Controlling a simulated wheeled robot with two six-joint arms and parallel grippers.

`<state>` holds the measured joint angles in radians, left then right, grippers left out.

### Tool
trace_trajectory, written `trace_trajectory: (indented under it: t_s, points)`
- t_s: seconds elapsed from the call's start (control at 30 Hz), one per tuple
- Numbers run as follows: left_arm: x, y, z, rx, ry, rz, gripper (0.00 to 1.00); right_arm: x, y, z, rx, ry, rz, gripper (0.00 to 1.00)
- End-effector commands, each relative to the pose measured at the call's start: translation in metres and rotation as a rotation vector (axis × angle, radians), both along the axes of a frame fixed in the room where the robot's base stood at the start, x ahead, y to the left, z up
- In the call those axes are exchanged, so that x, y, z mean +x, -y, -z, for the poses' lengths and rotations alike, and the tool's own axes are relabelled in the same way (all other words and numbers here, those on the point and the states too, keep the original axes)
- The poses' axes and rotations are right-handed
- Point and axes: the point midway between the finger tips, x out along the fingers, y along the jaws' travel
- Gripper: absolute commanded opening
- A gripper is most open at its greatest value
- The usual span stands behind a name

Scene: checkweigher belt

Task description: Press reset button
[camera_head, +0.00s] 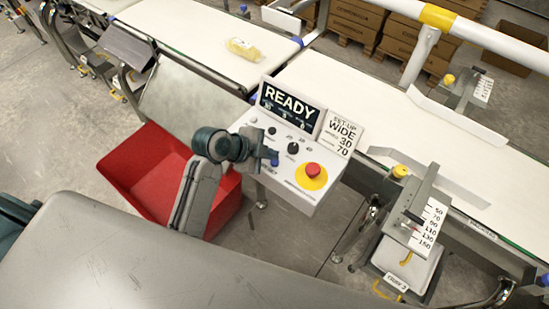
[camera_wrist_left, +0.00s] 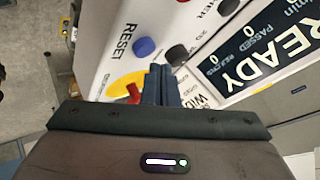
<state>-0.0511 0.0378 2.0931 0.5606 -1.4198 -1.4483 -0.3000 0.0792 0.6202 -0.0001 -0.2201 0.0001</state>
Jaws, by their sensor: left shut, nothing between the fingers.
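The control panel (camera_head: 310,202) has a display (camera_head: 290,107) that reads READY. The blue reset button (camera_wrist_left: 145,47) shows in the left wrist view beside the printed word RESET. In that view it lies just beyond my left fingertips (camera_wrist_left: 160,70) and slightly to the left. In the head view my left gripper (camera_head: 268,158) is over the panel's front left part, by the RESET label, and covers much of the button's area. It is shut and empty. I cannot tell whether the fingertips touch the panel. My right gripper is not in view.
A red emergency stop (camera_head: 313,170) on a yellow disc and a black knob (camera_head: 293,148) are close by on the panel. A set-up card (camera_head: 340,132) stands behind. A red bin (camera_head: 150,170) is at left. A yellow pack (camera_head: 244,49) lies on the belt (camera_head: 200,30).

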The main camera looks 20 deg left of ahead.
Motion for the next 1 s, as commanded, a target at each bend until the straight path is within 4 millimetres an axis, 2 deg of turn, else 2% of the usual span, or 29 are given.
trace_trajectory:
  t_s: [0.27, 0.73, 1.0]
  points:
    - [0.000, 0.000, -0.005, 0.000, 0.001, -0.001, 0.00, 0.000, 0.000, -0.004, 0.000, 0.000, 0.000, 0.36]
    - [0.000, 0.000, -0.050, 0.000, 0.001, -0.001, 0.00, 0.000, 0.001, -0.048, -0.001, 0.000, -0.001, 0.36]
    - [0.000, 0.000, -0.050, 0.000, 0.001, -0.001, 0.00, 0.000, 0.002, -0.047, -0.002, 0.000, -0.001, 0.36]
